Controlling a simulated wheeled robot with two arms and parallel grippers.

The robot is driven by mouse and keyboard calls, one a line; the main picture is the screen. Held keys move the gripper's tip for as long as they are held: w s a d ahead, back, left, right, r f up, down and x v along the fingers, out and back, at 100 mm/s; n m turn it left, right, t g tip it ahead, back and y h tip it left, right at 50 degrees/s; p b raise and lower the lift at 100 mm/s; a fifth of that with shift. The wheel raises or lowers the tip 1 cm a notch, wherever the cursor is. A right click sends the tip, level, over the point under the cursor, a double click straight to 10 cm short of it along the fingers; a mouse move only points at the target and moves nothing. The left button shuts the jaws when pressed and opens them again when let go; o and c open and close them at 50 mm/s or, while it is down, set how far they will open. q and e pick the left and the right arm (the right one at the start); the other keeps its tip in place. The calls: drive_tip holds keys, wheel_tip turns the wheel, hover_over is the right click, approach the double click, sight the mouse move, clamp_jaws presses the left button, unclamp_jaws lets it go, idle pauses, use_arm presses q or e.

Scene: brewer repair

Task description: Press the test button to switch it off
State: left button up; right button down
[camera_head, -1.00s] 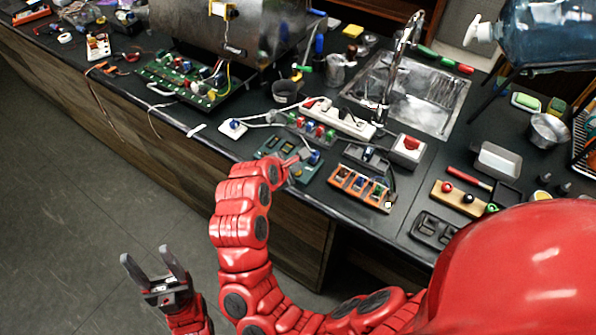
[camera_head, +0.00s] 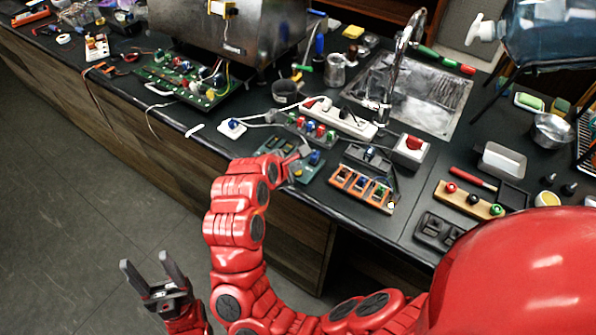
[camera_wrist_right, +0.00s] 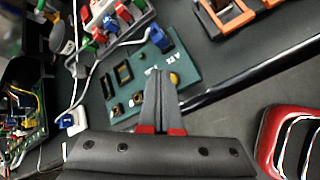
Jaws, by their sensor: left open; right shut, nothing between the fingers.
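The board also shows in the right wrist view (camera_wrist_right: 188,72), with the blue part (camera_wrist_right: 161,40), dark slots and small yellow round buttons (camera_wrist_right: 174,79). I cannot tell which is the test button or whether it is on. My right gripper (camera_head: 303,152) is shut and empty over the board; its fingertips (camera_wrist_right: 157,75) are beside a yellow button, contact unclear. My left gripper (camera_head: 153,270) is open and empty over the floor, away from the counter.
Beside the board are an orange-framed module (camera_head: 362,188), a white box with a red button (camera_head: 410,151), a white power strip (camera_head: 342,121) and a block with coloured knobs (camera_head: 312,129). A sink (camera_head: 440,95) lies behind. Cables cross the counter.

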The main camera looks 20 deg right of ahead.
wheel_tip(320, 180, up, 6)
drive_tip(key=shift+p, duration=0.45)
idle(0.5)
